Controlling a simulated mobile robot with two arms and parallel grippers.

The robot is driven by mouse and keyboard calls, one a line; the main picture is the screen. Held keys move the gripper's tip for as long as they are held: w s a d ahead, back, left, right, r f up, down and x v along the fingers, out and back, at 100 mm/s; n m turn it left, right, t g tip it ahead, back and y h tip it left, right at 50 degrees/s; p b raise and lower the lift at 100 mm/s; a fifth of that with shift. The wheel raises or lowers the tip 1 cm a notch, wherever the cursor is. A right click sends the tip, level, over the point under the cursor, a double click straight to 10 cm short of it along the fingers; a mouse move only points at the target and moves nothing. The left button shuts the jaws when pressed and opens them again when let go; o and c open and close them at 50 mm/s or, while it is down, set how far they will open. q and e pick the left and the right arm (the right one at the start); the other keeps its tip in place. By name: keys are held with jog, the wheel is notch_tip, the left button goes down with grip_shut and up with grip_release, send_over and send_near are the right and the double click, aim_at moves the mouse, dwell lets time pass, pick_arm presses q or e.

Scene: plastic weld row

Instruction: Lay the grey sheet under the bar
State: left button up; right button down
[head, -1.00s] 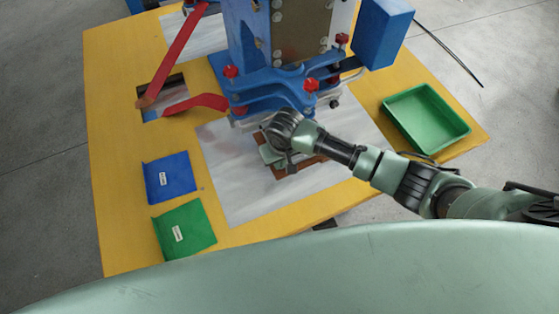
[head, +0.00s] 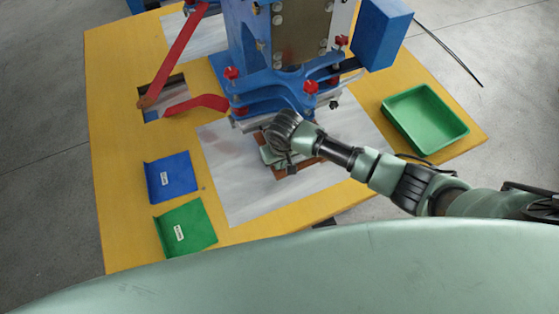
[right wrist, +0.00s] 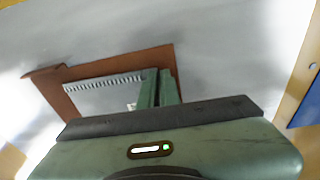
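A small grey sheet (right wrist: 100,97) with a toothed far edge shows in the right wrist view, against a red-brown frame (right wrist: 108,66). My right gripper (right wrist: 159,88) has its fingers close together at the sheet's right edge, and they look shut on it. In the head view my right gripper (head: 272,156) is low over the red-brown frame (head: 288,171), just in front of the press bar (head: 262,120). My wrist hides most of the sheet there. Whether the sheet touches the frame is unclear. My left gripper is not in view.
The blue press (head: 247,45) stands behind, with red-knobbed clamps close above my wrist. A pale metal plate (head: 235,190) covers the table's middle. A blue holder (head: 172,180) and a green holder (head: 187,228) lie left. A green bin (head: 425,118) is at the right.

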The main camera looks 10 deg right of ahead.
dwell(0.3)
jog(key=c, duration=1.6)
grip_release()
jog(key=shift+o, duration=0.2)
jog(key=shift+r+p, duration=1.6)
jog(key=shift+p, duration=0.6)
jog(key=s+p, duration=0.2)
jog(key=p, duration=0.1)
jog(key=shift+s+d+r, duration=0.3)
jog(key=shift+s+r, duration=0.1)
jog(key=shift+s+d+r+p, duration=0.1)
jog(key=shift+s+d+p, duration=0.05)
jog(key=shift+s+p, duration=0.5)
jog(key=shift+s+d+r+p, duration=0.1)
jog(key=shift+s+p, duration=0.5)
jog(key=shift+s+d+p, duration=0.15)
jog(key=shift+s+p, duration=0.3)
jog(key=shift+s, duration=0.25)
jog(key=shift+s+d+p, duration=0.1)
jog(key=shift+s+p, duration=0.35)
jog(key=shift+s, duration=0.2)
